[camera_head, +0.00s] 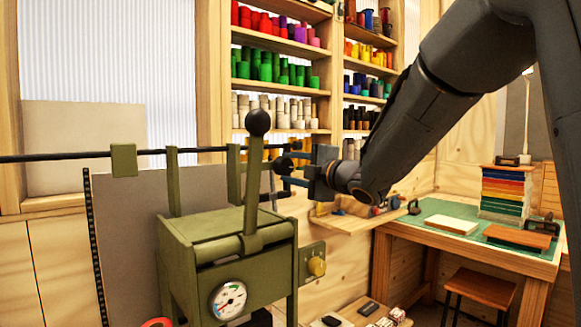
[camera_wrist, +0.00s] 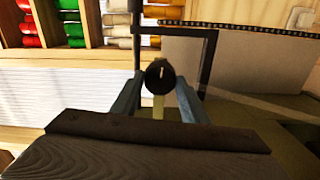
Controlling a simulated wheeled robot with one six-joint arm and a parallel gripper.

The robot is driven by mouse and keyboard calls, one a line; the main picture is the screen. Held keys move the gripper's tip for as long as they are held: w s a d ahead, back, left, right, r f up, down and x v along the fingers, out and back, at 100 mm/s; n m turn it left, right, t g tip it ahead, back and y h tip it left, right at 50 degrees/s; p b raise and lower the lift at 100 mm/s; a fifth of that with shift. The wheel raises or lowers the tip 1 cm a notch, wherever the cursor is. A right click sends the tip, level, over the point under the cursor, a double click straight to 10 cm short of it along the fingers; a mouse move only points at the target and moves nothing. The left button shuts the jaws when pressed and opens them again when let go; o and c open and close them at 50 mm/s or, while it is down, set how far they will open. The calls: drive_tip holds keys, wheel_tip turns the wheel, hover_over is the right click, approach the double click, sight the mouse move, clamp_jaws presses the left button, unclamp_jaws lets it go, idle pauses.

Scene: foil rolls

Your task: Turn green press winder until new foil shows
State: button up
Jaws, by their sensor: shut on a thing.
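The green press (camera_head: 222,252) stands in the lower middle of the head view. It has a round dial (camera_head: 228,299) on its front and an upright lever (camera_head: 253,180) topped by a black ball. The winder's black knob (camera_head: 284,165) is at the press's upper right. My gripper (camera_head: 288,172) reaches in from the right and is shut on this knob. In the wrist view the round knob end (camera_wrist: 160,74) sits between the two fingers of my gripper (camera_wrist: 160,86). The foil face is not clearly visible.
A dark rail (camera_head: 60,157) runs across behind the press. Shelves of coloured foil rolls (camera_head: 275,68) stand behind. A workbench (camera_head: 460,259) with a green mat and stacked coloured items is at the right, with a stool (camera_head: 480,287) under it.

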drive_tip(key=shift+m, duration=0.4)
drive_tip(key=o, duration=1.1)
drive_tip(key=shift+c, duration=0.2)
drive_tip(key=shift+s+d, duration=0.1)
drive_tip(key=b+v, duration=0.1)
drive_tip(key=v, duration=0.6)
drive_tip(key=shift+s+d+b, duration=0.15)
drive_tip(key=shift+s+b, duration=0.1)
drive_tip(key=shift+b, duration=0.05)
